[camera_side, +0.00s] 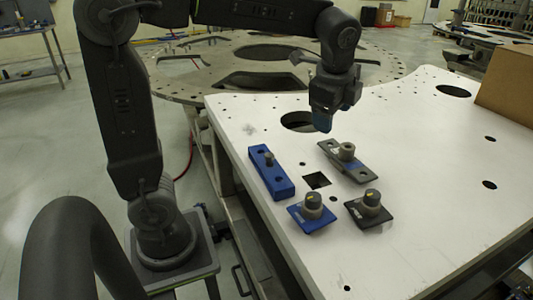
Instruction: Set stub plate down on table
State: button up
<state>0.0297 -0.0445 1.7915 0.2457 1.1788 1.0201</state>
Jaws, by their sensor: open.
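Several plates with short round stubs lie on the white table (440,210). A grey oblong plate with a stub (347,160) lies nearest my gripper. A blue square plate with a grey, dark-topped stub (312,213) and a dark square plate with a similar stub (369,209) lie nearer the camera. A blue bar with a small knob (270,174) lies at the left. I cannot tell which one is named the stub plate. My gripper (322,126) points down over the table, behind and left of the grey plate, apart from it. It is open and nothing shows in it.
A cardboard box (508,84) stands at the back right. The table's right and front areas are clear. A large round plate (215,90) stands behind.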

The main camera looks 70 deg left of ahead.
jog(key=s+d+f+n+t+h, duration=0.1)
jog(key=s+f+n, duration=0.1)
jog(key=s+n, duration=0.4)
jog(key=s+d+f+n+t+h, duration=0.1)
jog(key=s+d+f+n+t, duration=0.1)
jog(key=s+n, duration=0.4)
jog(key=s, duration=0.4)
jog(key=shift+s+f+n+h, duration=0.3)
jog(key=shift+n, duration=0.1)
